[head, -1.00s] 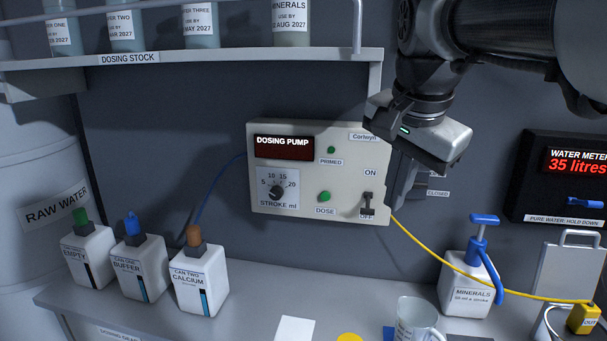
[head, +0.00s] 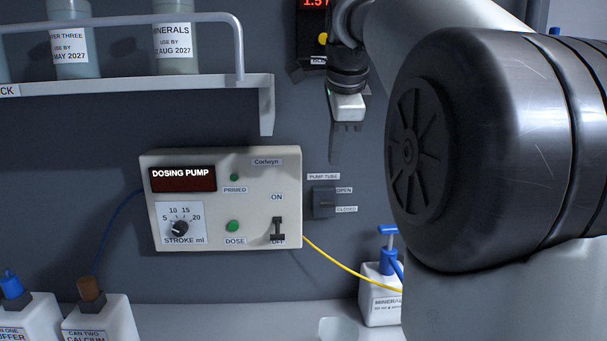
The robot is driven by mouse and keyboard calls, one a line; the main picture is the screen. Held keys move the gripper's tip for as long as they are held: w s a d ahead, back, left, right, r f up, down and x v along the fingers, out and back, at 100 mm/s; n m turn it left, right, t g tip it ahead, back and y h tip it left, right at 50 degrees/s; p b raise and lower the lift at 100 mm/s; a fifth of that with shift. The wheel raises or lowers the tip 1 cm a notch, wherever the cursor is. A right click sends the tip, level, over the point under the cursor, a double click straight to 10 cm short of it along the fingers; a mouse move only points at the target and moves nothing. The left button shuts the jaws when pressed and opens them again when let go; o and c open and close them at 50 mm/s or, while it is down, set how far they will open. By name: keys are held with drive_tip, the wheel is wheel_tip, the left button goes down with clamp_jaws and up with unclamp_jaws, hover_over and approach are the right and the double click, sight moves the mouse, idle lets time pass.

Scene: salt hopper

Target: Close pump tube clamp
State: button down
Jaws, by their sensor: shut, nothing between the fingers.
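The pump tube clamp (head: 323,202) is a small dark grey block on the wall, right of the dosing pump (head: 210,200). A PUMP TUBE label (head: 323,176) is above it, with an OPEN label (head: 344,190) and a CLOSED label (head: 346,209) at its right. Its lever is too small and dark to tell which label it is at. My gripper (head: 337,152) points down, above and slightly right of the clamp, and looks apart from it. It is shut and empty. Nothing hides the clamp in the head view.
A shelf (head: 130,88) with bottles ends left of my gripper. A yellow tube (head: 345,265) runs from the pump's lower right toward the minerals bottle (head: 378,295). White cans (head: 98,318) stand at lower left. My arm covers much of the right side.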

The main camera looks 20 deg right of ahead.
sight(328, 203)
drive_tip(key=b+x, duration=0.1)
drive_tip(key=x, duration=1.2)
drive_tip(key=shift+f, duration=0.15)
drive_tip(key=shift+f+b, duration=0.35)
drive_tip(key=shift+b, duration=0.5)
drive_tip(key=shift+s+r+t+b, duration=0.1)
drive_tip(key=shift+s+t+b, duration=0.05)
drive_tip(key=shift+t+b, duration=0.2)
